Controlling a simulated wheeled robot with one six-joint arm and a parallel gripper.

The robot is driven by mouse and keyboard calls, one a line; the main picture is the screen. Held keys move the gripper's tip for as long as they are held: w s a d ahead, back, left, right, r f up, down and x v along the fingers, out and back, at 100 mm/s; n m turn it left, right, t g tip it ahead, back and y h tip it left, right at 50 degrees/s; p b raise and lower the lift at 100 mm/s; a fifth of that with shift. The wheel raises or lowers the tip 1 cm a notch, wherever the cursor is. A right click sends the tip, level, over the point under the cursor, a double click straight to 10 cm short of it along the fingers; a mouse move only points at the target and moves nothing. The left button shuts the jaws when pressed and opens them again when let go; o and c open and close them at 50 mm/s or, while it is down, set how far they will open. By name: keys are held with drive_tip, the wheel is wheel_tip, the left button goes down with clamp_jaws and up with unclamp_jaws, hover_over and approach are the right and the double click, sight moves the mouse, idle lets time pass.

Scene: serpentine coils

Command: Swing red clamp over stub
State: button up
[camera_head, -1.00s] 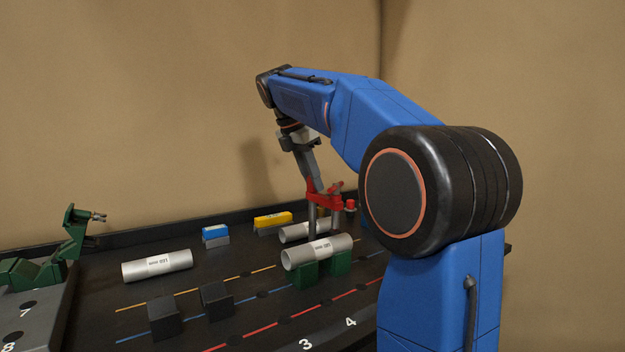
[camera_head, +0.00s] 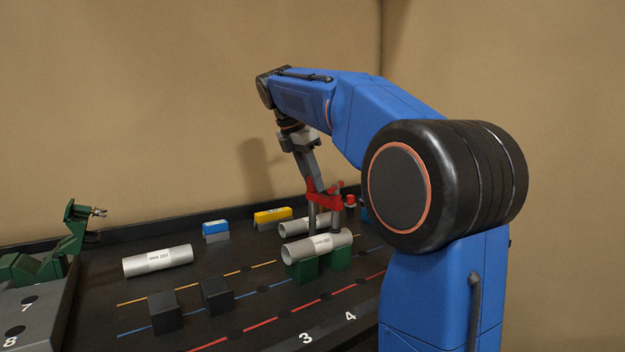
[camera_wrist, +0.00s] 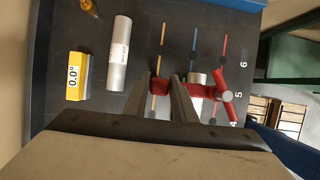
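The red clamp (camera_head: 325,198) stands on a grey post behind the short silver pipe stub (camera_head: 318,247), which lies across two green blocks (camera_head: 338,260). My gripper (camera_head: 313,182) reaches down from above to the clamp. In the wrist view, the fingers of my gripper (camera_wrist: 161,88) are shut on one end of the red clamp (camera_wrist: 202,90). The clamp's arm runs right from the fingers and crosses above the stub (camera_wrist: 197,78). The fingers hide part of the clamp and stub. Contact between clamp and stub cannot be told.
Another pipe (camera_head: 304,224) lies behind the stub. Blue (camera_head: 214,227) and yellow (camera_head: 272,216) gauges stand at the back. Black blocks (camera_head: 166,313) sit in front, and a green fixture (camera_head: 70,235) stands far left.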

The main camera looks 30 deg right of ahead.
drive_tip(key=shift+o, duration=0.7)
drive_tip(key=shift+f, duration=0.2)
drive_tip(key=v, duration=1.2)
drive_tip(key=shift+r, duration=0.2)
drive_tip(key=shift+s, duration=0.1)
